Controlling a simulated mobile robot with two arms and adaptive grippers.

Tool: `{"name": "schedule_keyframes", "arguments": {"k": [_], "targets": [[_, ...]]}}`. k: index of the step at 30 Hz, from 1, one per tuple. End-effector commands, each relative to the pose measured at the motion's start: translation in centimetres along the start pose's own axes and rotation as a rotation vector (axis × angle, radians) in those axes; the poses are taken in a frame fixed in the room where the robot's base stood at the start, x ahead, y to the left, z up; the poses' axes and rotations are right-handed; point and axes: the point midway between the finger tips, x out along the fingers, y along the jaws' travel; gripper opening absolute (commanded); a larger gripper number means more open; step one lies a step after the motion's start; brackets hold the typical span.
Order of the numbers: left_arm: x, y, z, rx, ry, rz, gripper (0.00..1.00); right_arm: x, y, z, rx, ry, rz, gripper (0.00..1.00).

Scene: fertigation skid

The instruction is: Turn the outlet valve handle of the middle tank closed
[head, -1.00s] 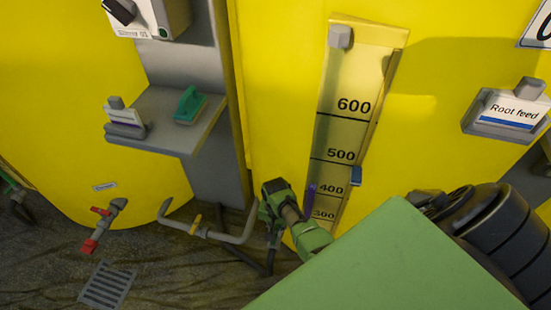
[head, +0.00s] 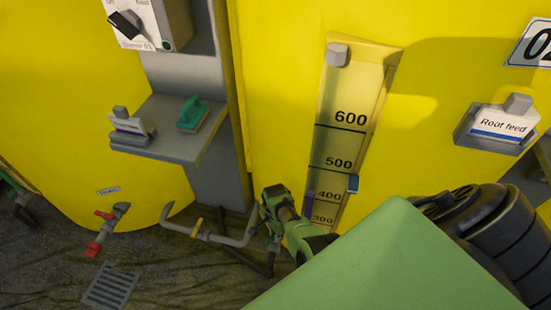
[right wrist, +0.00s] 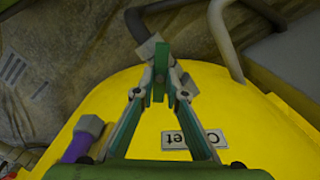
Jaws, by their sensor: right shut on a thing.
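The middle yellow tank (head: 430,120) fills the centre and right of the head view. My right gripper (head: 273,242) is low at this tank's left edge, beside the grey pipe. In the right wrist view my right gripper (right wrist: 160,62) is shut, its tips meeting in front of a grey valve body (right wrist: 144,48). The outlet valve handle between the tips is mostly hidden, and its angle cannot be told. An upside-down outlet label (right wrist: 193,138) is on the yellow tank below the tips.
The left tank (head: 60,110) has a valve with a red handle (head: 94,248) near a floor grate (head: 107,287). A grey pipe (head: 220,238) runs between the tanks. A grey shelf (head: 165,145) holds a teal-handled item (head: 193,112). A level gauge (head: 345,145) stands above my gripper.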

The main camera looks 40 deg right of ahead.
Motion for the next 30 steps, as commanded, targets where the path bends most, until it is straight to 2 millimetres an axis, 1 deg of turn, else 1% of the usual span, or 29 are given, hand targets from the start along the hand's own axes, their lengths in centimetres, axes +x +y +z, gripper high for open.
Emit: {"name": "schedule_keyframes", "arguments": {"k": [6,12,21,30], "targets": [[1.0,0.1,0.6,0.001,-0.007,0.001,0.4,0.0,0.0,0.1,0.207,-0.003,0.0,0.0],[1.4,0.1,0.9,0.002,-0.008,0.001,0.4,0.0,0.1,0.1,0.398,-0.002,0.002,0.0],[1.6,0.1,1.0,0.002,-0.009,0.001,0.4,0.1,0.0,0.1,0.657,-0.002,0.001,0.0],[1.3,0.1,0.6,0.002,-0.006,0.001,0.4,0.1,0.0,0.1,0.831,-0.002,0.0,0.0]]}}
